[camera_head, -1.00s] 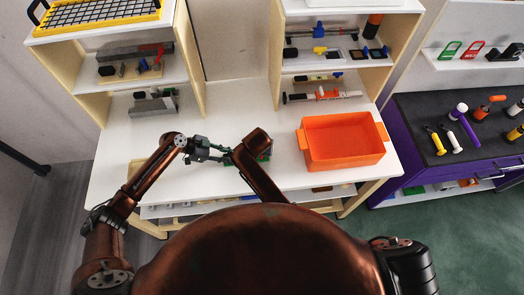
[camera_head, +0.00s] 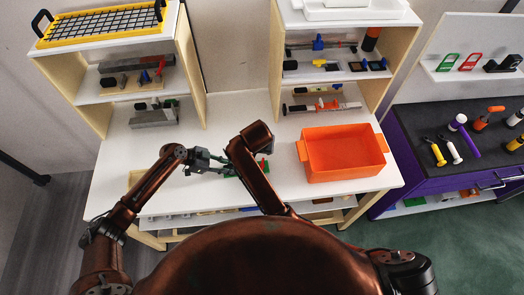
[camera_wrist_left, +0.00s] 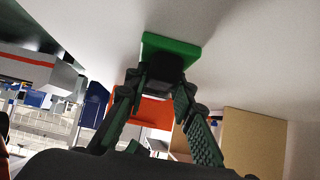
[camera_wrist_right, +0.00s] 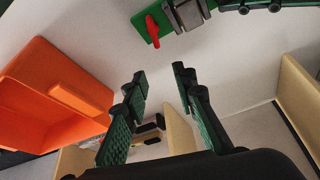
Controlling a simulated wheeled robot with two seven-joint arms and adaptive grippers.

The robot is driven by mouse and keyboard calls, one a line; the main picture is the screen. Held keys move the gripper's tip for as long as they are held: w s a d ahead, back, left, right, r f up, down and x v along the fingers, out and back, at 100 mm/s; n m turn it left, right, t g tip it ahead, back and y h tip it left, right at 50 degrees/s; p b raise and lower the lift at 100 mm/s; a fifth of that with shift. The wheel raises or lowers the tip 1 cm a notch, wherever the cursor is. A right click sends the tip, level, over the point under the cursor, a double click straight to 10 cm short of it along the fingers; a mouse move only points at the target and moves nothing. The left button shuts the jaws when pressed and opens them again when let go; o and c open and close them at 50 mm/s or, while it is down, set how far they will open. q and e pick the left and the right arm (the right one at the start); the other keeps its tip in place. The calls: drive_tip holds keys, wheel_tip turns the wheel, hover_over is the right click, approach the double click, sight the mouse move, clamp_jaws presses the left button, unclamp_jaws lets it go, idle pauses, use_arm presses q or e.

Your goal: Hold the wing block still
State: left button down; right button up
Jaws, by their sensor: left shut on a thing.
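The wing block, as far as I can tell, is a green plate (camera_head: 242,170) with a grey metal piece and a red lever, low over or on the white bench, partly hidden by my right arm in the head view. The right wrist view shows its green plate (camera_wrist_right: 138,27) at the top. My left gripper (camera_head: 224,164) is shut on its dark part; in the left wrist view the fingers (camera_wrist_left: 160,88) close below the green plate (camera_wrist_left: 172,47). My right gripper (camera_wrist_right: 160,76) is open and empty, beside the block and apart from it. In the head view my arm hides it.
An orange bin (camera_head: 345,150) stands on the bench (camera_head: 115,180) to the right. Shelves with tools and parts rise at the back left and back right. A purple cabinet (camera_head: 410,180) with tools stands further right.

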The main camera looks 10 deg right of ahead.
drive_tip(key=o, duration=0.3)
drive_tip(key=shift+w+d+f+n, duration=0.1)
drive_tip(key=shift+w+n, duration=0.1)
drive_tip(key=shift+n, duration=0.1)
drive_tip(key=o, duration=0.5)
drive_tip(key=n, duration=0.1)
drive_tip(key=w+n+y, duration=0.1)
drive_tip(key=n, duration=0.1)
drive_tip(key=w+d+n, duration=0.1)
drive_tip(key=shift+w+d+f+n+y, duration=0.1)
drive_tip(key=shift+w+f+n+y, duration=0.2)
drive_tip(key=shift+y, duration=0.1)
drive_tip(key=shift+o, duration=0.4)
drive_tip(key=shift+w+d+n+y, duration=0.1)
drive_tip(key=shift+d+n+y, duration=0.05)
drive_tip(key=shift+n, duration=0.45)
drive_tip(key=shift+w+d+n+y, duration=0.1)
drive_tip(key=shift+n+y, duration=0.05)
drive_tip(key=shift+n, duration=0.45)
drive_tip(key=s+d+r+n+g+y, duration=0.2)
drive_tip(key=s+d+n+g+y, duration=0.15)
drive_tip(key=n, duration=0.65)
drive_tip(key=shift+t+h, duration=0.25)
drive_tip(key=x, duration=1.2)
drive_tip(key=shift+s+a+f, duration=0.1)
drive_tip(key=shift+s+a, duration=0.1)
drive_tip(key=shift+s, duration=0.15)
